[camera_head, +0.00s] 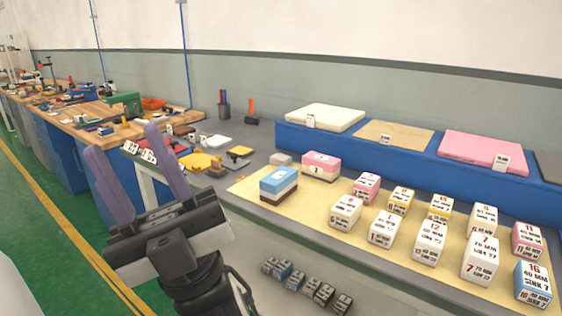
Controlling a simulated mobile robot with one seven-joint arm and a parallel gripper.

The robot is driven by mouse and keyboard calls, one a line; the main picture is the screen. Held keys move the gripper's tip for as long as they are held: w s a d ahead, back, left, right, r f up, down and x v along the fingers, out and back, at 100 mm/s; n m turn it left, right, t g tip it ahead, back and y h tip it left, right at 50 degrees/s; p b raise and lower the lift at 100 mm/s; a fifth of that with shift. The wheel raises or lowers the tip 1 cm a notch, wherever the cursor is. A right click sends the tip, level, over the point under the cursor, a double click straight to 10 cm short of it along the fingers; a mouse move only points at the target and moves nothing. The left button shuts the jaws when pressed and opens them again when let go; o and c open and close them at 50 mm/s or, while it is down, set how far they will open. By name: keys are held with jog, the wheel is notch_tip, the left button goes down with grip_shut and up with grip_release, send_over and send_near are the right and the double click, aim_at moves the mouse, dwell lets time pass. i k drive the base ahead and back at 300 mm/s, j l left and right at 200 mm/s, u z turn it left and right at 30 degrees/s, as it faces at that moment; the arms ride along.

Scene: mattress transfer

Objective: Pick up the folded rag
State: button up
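My gripper (123,142) is at the lower left with its two purple fingers spread apart and nothing between them. Its fingers point up in the picture, in front of the grey table's left end. No piece is clearly a folded rag at this size. Small flat pieces lie on the table to the right of the fingers: a yellow one (196,161), a pale one (217,141) and a yellow one on a dark base (239,152). A small pale grey block (281,158) lies farther right. My gripper touches none of them.
Several numbered blocks stand on a beige mat (310,208), with a blue-white-brown stack (279,183) and a pink-topped stack (321,165). A blue raised shelf (340,143) behind carries flat pads. A wooden workbench (75,128) with tools stands left. Green floor lies lower left.

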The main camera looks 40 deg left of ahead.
aim_at(279, 159)
jog(key=j+z, duration=0.1)
jog(key=j, duration=1.25)
jog(key=j+z, duration=0.15)
jog(key=j, duration=0.5)
jog(key=k+j+z, duration=0.1)
jog(key=j, duration=0.55)
jog(key=k+j+z, duration=0.1)
jog(key=j, duration=0.55)
jog(key=k+j, duration=0.1)
jog(key=j, duration=0.55)
jog(key=k+j+z, duration=0.15)
jog(key=j, duration=0.5)
jog(key=k+j+z, duration=0.1)
jog(key=j, duration=0.55)
jog(key=i+j, duration=0.2)
jog(key=i, duration=0.2)
jog(key=i+j, duration=0.2)
jog(key=i, duration=0.2)
